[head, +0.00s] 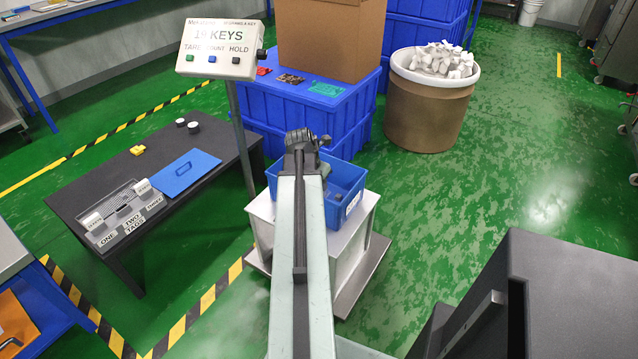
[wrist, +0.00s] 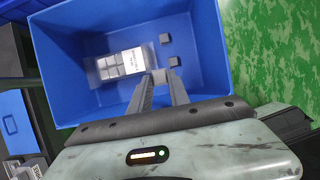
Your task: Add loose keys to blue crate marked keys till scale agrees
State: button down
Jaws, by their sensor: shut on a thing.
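The blue crate (head: 346,178) stands on the scale (head: 350,245) under my arm; its label cannot be read. In the wrist view the crate (wrist: 75,60) fills most of the picture. Inside lie a pack of pale keys (wrist: 120,64) with a white label and two loose dark grey keys (wrist: 165,38) (wrist: 176,65). My gripper (wrist: 160,79) is over the crate, shut on a small grey key (wrist: 161,75). The scale display (head: 222,36) shows a number in the teens with "KEYS"; its last digit is unclear. A drum (head: 428,110) at the back holds many loose whitish pieces.
A dark table (head: 150,225) at left carries a blue lid (head: 185,172), a tag rack (head: 120,210) and small yellow and black-white items. Blue bins (head: 330,110) with a cardboard box (head: 330,38) stand behind the scale. Green floor at right is open.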

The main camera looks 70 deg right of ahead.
jog(key=shift+f+b, duration=3.15)
jog(key=shift+f, duration=0.2)
jog(key=c, duration=1.1)
grip_release()
jog(key=shift+c, duration=0.2)
jog(key=shift+r, duration=0.1)
jog(key=p+v, duration=0.7)
jog(key=shift+r, duration=0.35)
jog(key=shift+a, duration=0.15)
